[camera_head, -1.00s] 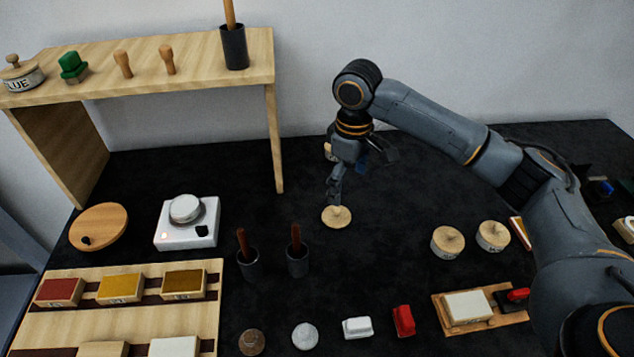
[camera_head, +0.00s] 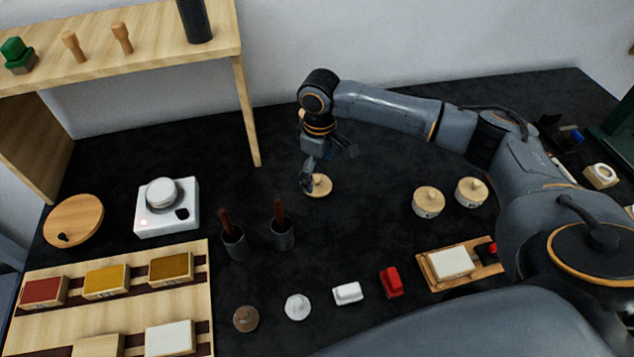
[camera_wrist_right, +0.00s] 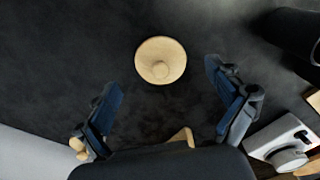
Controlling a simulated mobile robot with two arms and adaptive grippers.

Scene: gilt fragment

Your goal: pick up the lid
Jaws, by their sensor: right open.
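The lid (camera_head: 319,186) is a round pale wooden disc with a small knob, lying flat on the black table in the head view. It also shows in the right wrist view (camera_wrist_right: 160,61), knob towards the camera. My right gripper (camera_head: 308,186) is at the lid's left side in the head view and partly overlaps it. In the right wrist view my right gripper (camera_wrist_right: 165,85) is open, its two blue-padded fingers spread, with the lid ahead between their lines and nothing held. My left gripper is not in view.
Two lidded pots (camera_head: 429,202) stand right of the lid. Two dark cups (camera_head: 282,234) with brown handles stand in front, left of it. A white device (camera_head: 167,209) is farther left. A wooden shelf (camera_head: 130,50) stands at the back left. The table around the lid is clear.

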